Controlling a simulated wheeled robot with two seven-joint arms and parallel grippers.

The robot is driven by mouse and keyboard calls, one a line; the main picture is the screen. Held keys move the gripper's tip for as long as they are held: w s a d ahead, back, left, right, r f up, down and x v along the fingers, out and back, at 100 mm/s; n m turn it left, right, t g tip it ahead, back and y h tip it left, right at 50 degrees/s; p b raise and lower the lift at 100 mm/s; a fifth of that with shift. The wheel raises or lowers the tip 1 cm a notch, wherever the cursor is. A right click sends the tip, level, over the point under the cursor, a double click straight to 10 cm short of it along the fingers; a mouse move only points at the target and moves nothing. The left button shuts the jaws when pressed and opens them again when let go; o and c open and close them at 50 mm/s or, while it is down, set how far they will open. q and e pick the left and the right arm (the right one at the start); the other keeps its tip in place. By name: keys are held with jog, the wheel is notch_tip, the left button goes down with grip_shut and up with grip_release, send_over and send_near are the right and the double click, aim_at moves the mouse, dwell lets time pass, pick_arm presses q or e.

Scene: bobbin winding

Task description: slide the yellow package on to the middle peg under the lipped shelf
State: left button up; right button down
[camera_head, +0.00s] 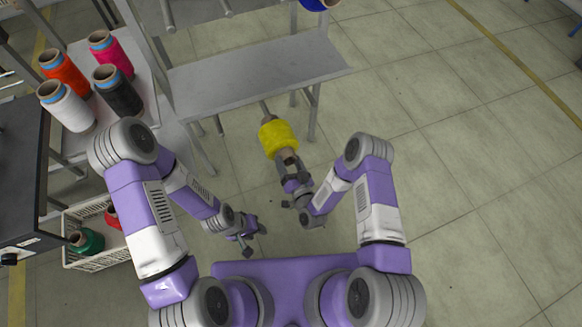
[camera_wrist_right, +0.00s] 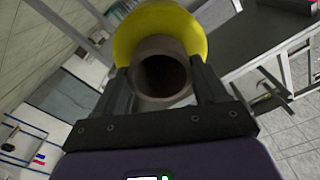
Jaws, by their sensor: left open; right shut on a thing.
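The yellow package (camera_head: 279,138) is a yellow wound bobbin on a brown tube, below the front edge of the grey lipped shelf (camera_head: 255,75). My right gripper (camera_head: 287,160) is shut on the near end of its tube. In the right wrist view the gripper (camera_wrist_right: 163,80) has one finger each side of the brown tube (camera_wrist_right: 162,75), with the yellow winding (camera_wrist_right: 125,40) beyond. A grey peg (camera_head: 264,107) comes out from under the shelf towards the package's far end. I cannot tell whether its tip is inside the tube. My left gripper (camera_head: 254,241) is open and empty, low over the floor.
White, black, orange and pink bobbins (camera_head: 107,52) stand on a surface at the left. A white crate (camera_head: 97,250) with green and red bobbins is on the floor at lower left. A blue bobbin (camera_head: 318,4) shows at the top. The floor at right is clear.

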aim_at(283, 150)
jog(key=shift+b+x, duration=0.6)
jog(key=shift+x, duration=1)
jog(key=shift+w, duration=0.1)
jog(key=shift+b+x, duration=0.55)
jog(key=shift+x, duration=2.35)
jog(key=shift+x, duration=3.05)
jog(key=shift+a, duration=0.1)
